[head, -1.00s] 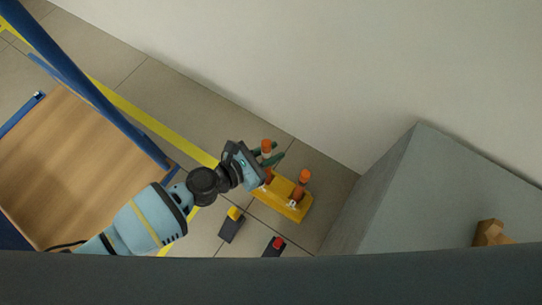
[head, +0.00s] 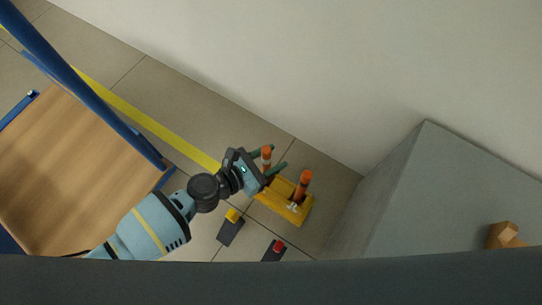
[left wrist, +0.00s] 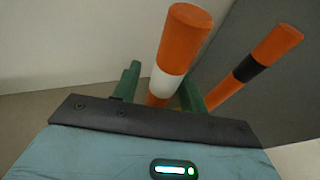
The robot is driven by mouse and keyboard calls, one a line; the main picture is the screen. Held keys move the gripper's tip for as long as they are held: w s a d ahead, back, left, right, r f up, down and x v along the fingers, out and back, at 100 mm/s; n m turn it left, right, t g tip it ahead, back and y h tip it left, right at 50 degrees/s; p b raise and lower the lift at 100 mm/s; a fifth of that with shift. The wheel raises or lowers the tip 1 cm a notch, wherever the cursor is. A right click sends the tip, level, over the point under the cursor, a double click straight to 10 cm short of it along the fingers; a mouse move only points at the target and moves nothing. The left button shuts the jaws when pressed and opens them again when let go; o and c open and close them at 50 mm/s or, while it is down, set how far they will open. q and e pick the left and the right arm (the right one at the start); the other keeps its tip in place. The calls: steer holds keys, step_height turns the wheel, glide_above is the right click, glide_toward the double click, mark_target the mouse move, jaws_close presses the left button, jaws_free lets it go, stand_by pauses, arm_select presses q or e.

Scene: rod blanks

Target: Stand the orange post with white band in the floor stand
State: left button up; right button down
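The orange post with white band (head: 266,155) stands about upright at the left end of the yellow floor stand (head: 268,205). Its lower end is hidden behind my gripper, so I cannot see its seating. My left gripper (head: 276,158) is open, with one green finger on each side of the post. In the left wrist view the post (left wrist: 183,35) rises between the fingers (left wrist: 160,92), with a visible gap at the left finger. An orange post with black band (head: 304,184) stands at the stand's right end. My right gripper is not in view.
Two dark blocks lie on the floor, one with a yellow top (head: 231,228) and one with a red top (head: 275,249). A wooden-topped cart (head: 75,170) stands left. A grey box-like body (head: 430,200) and the wall bound the right and back.

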arm_select(q)
steer(key=shift+s+a+r, duration=0.1)
steer(key=shift+a+r, duration=0.05)
steer(key=p+v, duration=0.4)
steer(key=v, duration=0.7)
steer(key=shift+s+a+r, duration=0.15)
steer(key=shift+a+r, duration=0.05)
steer(key=shift+a, duration=0.05)
